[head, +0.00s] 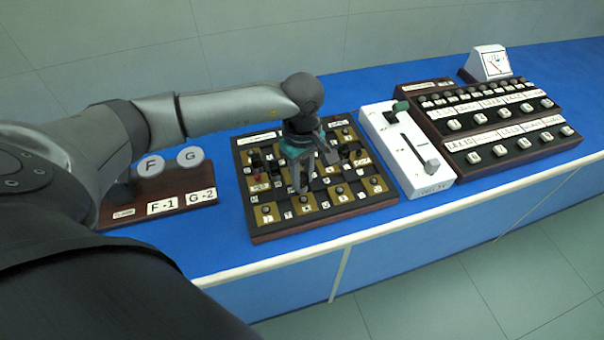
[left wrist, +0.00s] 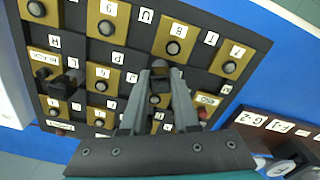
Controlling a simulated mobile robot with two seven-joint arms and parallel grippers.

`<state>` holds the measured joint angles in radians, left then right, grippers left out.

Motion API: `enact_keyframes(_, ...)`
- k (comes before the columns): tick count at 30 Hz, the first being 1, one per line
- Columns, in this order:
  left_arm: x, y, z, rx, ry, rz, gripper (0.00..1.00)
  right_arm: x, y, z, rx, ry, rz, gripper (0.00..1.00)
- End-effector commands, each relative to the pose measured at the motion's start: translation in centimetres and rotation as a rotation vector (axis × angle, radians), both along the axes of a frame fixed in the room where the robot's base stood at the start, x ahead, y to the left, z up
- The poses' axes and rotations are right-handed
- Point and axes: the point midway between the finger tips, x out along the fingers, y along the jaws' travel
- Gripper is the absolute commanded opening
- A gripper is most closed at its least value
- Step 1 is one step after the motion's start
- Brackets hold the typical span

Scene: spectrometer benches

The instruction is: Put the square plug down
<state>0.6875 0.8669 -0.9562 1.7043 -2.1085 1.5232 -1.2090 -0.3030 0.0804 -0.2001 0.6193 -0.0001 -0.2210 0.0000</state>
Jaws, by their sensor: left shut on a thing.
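My left gripper (head: 302,185) is over the left-middle part of the checkered plug board (head: 335,217). In the left wrist view its two grey fingers (left wrist: 157,100) close on a small dark piece, the square plug (left wrist: 160,67), at their tips. The plug is low over the board; I cannot tell if it touches it. In the head view the fingers and arm largely hide it. Another black plug (left wrist: 68,84) stands on the board away from the fingers. My right gripper is not in view.
The board has tan and dark squares with knobs and letter tags. A red knob (left wrist: 203,113) is near the RED label (left wrist: 207,100). A white lever box (head: 408,155) and button console (head: 485,120) stand right. A wooden F/G stand (head: 180,185) is left.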

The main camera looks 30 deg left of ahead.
Motion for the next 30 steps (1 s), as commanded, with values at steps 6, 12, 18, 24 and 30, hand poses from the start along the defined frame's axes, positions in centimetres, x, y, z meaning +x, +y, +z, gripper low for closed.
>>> enact_keyframes(6, 0.0, 0.0, -0.3, 0.000, 0.000, 0.000, 0.34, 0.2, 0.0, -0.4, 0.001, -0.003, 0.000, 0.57)
enact_keyframes(12, 0.0, 0.0, -0.2, 0.000, 0.000, 0.000, 0.56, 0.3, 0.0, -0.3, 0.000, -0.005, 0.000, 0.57)
enact_keyframes(18, 0.0, 0.0, -0.2, 0.000, 0.000, 0.001, 0.59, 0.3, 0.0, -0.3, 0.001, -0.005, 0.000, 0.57)
enact_keyframes(24, 0.0, 0.0, 0.3, 0.000, 0.000, 0.001, 0.59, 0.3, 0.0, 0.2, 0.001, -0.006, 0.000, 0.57)
enact_keyframes(30, 0.2, 0.0, 4.2, -0.001, -0.006, 0.000, 0.59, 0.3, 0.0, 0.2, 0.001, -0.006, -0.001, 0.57)
